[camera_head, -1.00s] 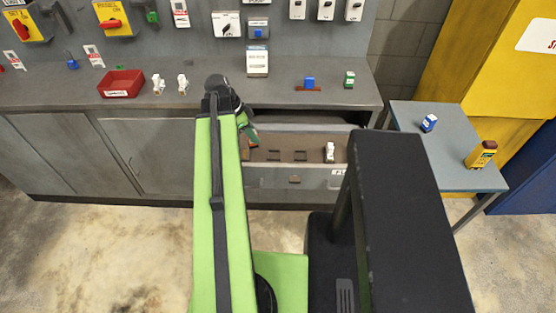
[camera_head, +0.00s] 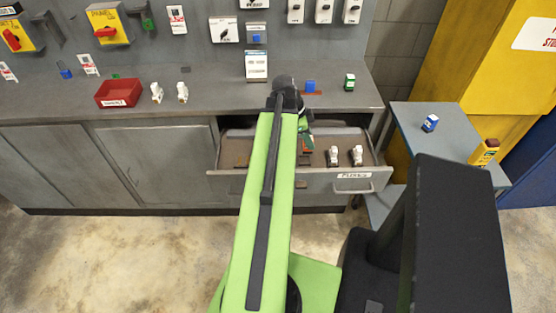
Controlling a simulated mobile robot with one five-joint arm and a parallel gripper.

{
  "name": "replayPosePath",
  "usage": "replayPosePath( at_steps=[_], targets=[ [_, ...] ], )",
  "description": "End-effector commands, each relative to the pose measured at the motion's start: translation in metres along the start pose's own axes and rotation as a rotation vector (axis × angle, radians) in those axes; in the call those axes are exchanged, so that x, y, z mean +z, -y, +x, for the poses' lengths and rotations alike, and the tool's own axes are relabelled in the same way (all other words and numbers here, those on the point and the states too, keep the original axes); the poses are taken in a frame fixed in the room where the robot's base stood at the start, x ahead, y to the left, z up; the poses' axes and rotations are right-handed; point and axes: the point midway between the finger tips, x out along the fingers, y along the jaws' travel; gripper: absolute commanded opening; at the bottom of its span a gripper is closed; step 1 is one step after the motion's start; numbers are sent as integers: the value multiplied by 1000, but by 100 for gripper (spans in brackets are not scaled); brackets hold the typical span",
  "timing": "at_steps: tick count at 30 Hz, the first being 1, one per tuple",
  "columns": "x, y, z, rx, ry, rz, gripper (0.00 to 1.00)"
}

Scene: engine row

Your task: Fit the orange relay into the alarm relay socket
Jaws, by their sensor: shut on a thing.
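My gripper (camera_head: 305,133) is at the far end of my green arm, low over the open drawer. It is shut on a small orange-red thing (camera_head: 308,144), which looks like the orange relay; the jaws and arm hide much of it. I cannot tell whether it touches the drawer floor. I cannot make out which fitting is the alarm relay socket; a wall unit with a blue block (camera_head: 256,38) and a white labelled plate (camera_head: 256,66) are above the bench.
The open drawer (camera_head: 230,174) holds two white pieces (camera_head: 333,156) at its right. On the bench are a red bin (camera_head: 119,94), white pieces (camera_head: 156,92), a blue block (camera_head: 310,86) and a green-white block (camera_head: 349,82). A side table (camera_head: 410,120) stands right.

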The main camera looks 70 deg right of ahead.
Motion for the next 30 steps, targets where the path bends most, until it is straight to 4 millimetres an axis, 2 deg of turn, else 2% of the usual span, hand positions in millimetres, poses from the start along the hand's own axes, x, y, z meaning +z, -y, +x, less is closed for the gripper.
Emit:
replayPosePath(
  at_steps=[9,13,16,22,30],
  targets=[
    [90,29,22,-4,0,-10,0],
    [118,38,24,-4,0,-9,0],
    [128,41,24,-3,0,-7,0],
    [131,41,25,-3,0,-6,0],
    [146,41,63,-3,0,-7,0]
  ],
)
